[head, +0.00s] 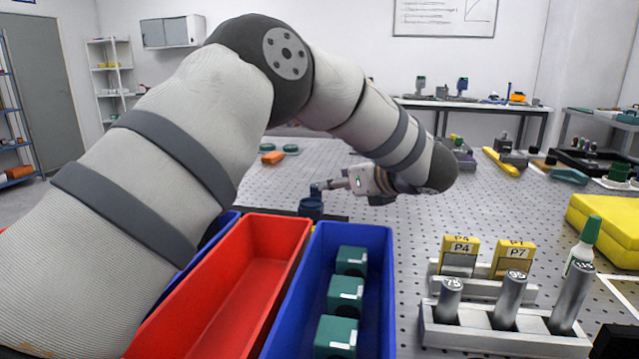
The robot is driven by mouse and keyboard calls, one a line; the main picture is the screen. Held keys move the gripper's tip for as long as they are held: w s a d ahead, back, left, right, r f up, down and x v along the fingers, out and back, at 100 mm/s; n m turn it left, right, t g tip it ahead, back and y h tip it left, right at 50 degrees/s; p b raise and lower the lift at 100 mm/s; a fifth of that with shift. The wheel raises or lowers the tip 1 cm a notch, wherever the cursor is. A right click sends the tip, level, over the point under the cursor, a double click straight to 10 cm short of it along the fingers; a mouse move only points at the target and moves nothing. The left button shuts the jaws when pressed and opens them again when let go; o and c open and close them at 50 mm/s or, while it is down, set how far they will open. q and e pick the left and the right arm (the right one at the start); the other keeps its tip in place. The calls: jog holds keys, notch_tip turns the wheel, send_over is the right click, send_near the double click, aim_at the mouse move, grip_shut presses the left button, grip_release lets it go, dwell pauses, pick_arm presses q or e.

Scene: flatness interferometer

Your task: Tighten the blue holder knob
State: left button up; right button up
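My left arm reaches in from the left and bends over the bench. Its gripper (324,186) is small in the picture and points left, with its fingertips at a small dark blue part (315,190). This part looks like the blue holder knob, but it is too small to be sure. It sits just above a dark blue round holder body (311,207) behind the bins. The fingertips look touching or very close to it; I cannot tell whether they are closed on it. My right gripper is out of view.
A red bin (235,290) stands empty beside a blue bin (378,290) holding several green blocks (345,295). At right are a rack of metal cylinders (510,300), yellow P4 and P7 blocks (459,255), a green-capped bottle (583,245) and a yellow case (610,228).

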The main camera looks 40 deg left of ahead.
aim_at(316, 186)
pick_arm(q)
jog(key=x, duration=0.8)
jog(key=shift+f, duration=0.1)
grip_shut()
